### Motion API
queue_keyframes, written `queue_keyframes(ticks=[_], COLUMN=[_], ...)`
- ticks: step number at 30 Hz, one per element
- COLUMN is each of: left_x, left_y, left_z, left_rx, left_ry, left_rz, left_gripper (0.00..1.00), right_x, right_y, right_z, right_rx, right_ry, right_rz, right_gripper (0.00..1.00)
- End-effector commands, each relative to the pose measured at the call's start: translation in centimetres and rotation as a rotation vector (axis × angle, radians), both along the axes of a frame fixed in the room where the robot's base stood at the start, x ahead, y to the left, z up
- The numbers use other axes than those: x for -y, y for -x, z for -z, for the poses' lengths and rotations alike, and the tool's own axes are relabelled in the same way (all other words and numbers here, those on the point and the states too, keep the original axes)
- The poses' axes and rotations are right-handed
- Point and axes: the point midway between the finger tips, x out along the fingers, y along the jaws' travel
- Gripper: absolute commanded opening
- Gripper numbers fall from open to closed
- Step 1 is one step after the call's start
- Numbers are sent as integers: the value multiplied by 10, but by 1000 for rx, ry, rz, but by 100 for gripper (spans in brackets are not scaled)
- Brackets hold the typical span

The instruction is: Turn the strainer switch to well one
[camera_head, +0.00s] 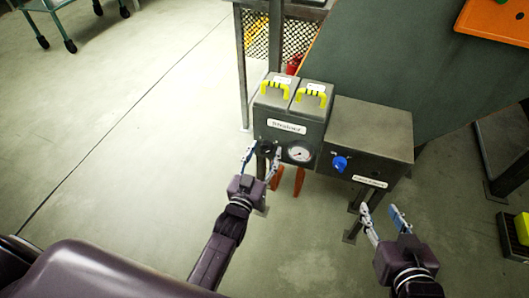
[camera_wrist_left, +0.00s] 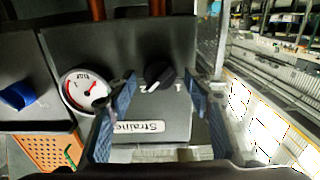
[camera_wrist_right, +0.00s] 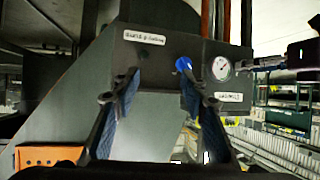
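The strainer unit (camera_head: 288,127) is a grey box with a "Strainer" label, also in the left wrist view (camera_wrist_left: 188,45). Its switch is a black knob (camera_wrist_left: 160,74), partly hidden behind my left gripper in the head view. White marks, seemingly 1 and 2, sit beside it. Its bar looks slanted with one end near the 2; which end points is unclear. My left gripper (camera_head: 262,150) is open in front of the switch, its fingers (camera_wrist_left: 160,95) on either side, apparently not touching it. My right gripper (camera_head: 385,210) is open and empty, right of and below the boxes.
A round gauge (camera_head: 300,152) is right of the switch in the head view. A neighbouring grey box (camera_head: 370,130) carries a blue knob (camera_head: 340,163). Two yellow handles (camera_head: 276,90) top the strainer unit. The floor to the left (camera_head: 110,150) is clear.

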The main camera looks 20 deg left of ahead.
Motion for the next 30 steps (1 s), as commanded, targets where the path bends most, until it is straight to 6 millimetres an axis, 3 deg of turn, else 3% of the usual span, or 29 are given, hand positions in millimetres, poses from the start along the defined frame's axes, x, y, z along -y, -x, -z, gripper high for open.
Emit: queue_keyframes(ticks=[1,11,17,22,26,30], left_x=[0,0,0,0,-1,-2], left_y=[0,0,0,0,0,0], left_z=[0,0,0,-1,-2,-2], left_rx=[0,0,-1,-3,-5,-10], left_ry=[0,0,11,58,125,223], left_rz=[0,0,0,1,1,0], left_gripper=[42,6,6,6,6,6], right_x=[0,0,0,8,15,27], right_y=[0,0,2,16,36,69], right_z=[0,1,2,19,38,61], right_rx=[-1,-2,-16,-110,-228,-392], right_ry=[0,0,3,26,53,88], right_rz=[0,0,0,9,17,29], right_gripper=[40,40,40,40,40,40])
